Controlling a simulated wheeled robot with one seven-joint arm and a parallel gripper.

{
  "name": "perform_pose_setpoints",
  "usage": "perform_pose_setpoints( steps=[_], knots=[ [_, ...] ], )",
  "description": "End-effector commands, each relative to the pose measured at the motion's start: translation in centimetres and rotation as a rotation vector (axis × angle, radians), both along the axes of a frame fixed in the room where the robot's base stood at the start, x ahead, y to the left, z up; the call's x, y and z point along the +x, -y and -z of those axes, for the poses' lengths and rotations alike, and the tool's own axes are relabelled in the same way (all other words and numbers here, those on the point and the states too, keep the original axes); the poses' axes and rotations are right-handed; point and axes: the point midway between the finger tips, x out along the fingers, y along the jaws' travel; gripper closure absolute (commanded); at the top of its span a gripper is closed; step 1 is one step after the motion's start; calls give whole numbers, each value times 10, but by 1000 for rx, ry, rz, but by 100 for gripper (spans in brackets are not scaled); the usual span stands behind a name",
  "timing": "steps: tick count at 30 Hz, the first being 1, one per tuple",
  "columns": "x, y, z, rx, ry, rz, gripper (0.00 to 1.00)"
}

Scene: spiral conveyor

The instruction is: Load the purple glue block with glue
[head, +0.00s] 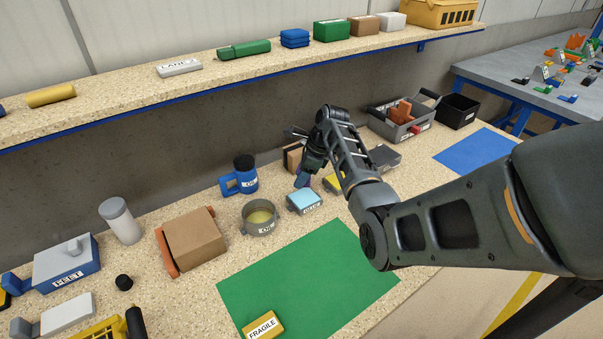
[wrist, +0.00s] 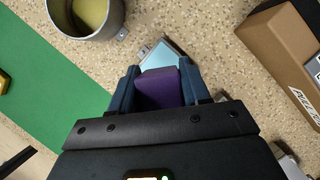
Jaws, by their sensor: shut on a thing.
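My gripper (wrist: 158,88) is shut on a purple block (wrist: 162,90), which sits between its two blue fingers in the wrist view. In the head view my gripper (head: 304,180) points down above the bench, and I cannot make out the block there. A grey pot (head: 259,230) with yellowish contents stands just left of my gripper. The pot also shows at the upper left of the wrist view (wrist: 82,30). The block is apart from the pot. A light blue topped container (head: 305,199) lies below my gripper and shows just beyond the block in the wrist view (wrist: 152,56).
A blue mug (head: 246,180) stands behind the pot. A green mat (head: 310,285) lies in front, with a yellow FRAGILE block (head: 263,326) on it. A brown box (head: 193,240) stands to the left. A grey crate (head: 392,128) stands at the back right. A shelf (head: 130,92) runs above.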

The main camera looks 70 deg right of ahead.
Motion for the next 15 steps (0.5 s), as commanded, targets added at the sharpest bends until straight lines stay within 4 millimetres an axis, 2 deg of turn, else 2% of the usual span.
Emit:
perform_pose_setpoints(
  steps=[6, 15],
  knots=[
    [0, 0, 26, 1, 0, 1, 85],
    [0, 0, 47, -1, 0, 0, 85]
  ],
)
